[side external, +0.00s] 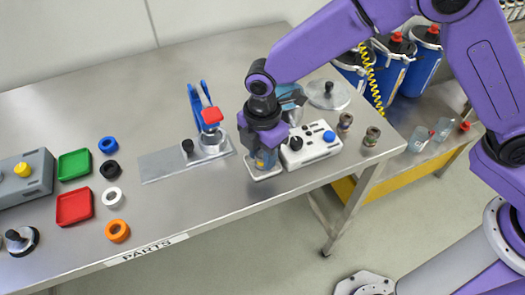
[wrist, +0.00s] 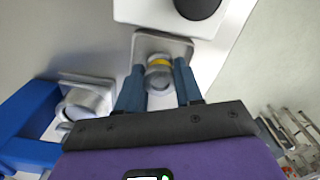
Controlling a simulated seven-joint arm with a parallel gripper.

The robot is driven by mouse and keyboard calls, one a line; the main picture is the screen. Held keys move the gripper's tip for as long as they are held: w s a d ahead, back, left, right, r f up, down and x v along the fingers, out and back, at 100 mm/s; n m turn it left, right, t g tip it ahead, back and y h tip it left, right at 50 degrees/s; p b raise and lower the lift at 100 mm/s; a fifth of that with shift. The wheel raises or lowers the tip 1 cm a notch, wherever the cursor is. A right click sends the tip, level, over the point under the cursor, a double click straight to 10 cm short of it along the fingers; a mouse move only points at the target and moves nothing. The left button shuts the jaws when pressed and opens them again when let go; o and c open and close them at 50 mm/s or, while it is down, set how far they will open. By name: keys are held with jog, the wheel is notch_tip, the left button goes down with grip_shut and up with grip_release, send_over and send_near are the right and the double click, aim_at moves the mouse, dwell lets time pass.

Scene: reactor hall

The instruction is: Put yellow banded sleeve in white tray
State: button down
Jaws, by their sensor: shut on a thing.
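My gripper (side external: 264,156) points down at the front of the metal table, shut on the yellow banded sleeve. The sleeve is inside the tray's outline. I cannot tell whether it touches the tray floor. My fingers hide much of the sleeve in the side view.
A white control box (side external: 318,149) with a blue button stands close behind the tray. A blue and red clamp (side external: 205,110) on a metal plate is to the left. Red (side external: 74,207) and green (side external: 74,165) trays and several rings lie farther left. The table's front edge is near.

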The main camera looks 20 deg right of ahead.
jog(key=shift+f, duration=0.1)
jog(key=c, duration=0.7)
grip_release()
jog(key=shift+c, duration=0.2)
notch_tip(320, 180, up, 12)
jog(key=shift+r, duration=0.2)
jog(key=shift+d, duration=0.1)
jog(key=s+d+m, duration=0.5)
jog(key=s+d, duration=0.6)
jog(key=d, duration=0.4)
jog(key=s+d+m, duration=0.5)
jog(key=s+d, duration=0.6)
jog(key=d, duration=0.5)
jog(key=shift+r, duration=0.15)
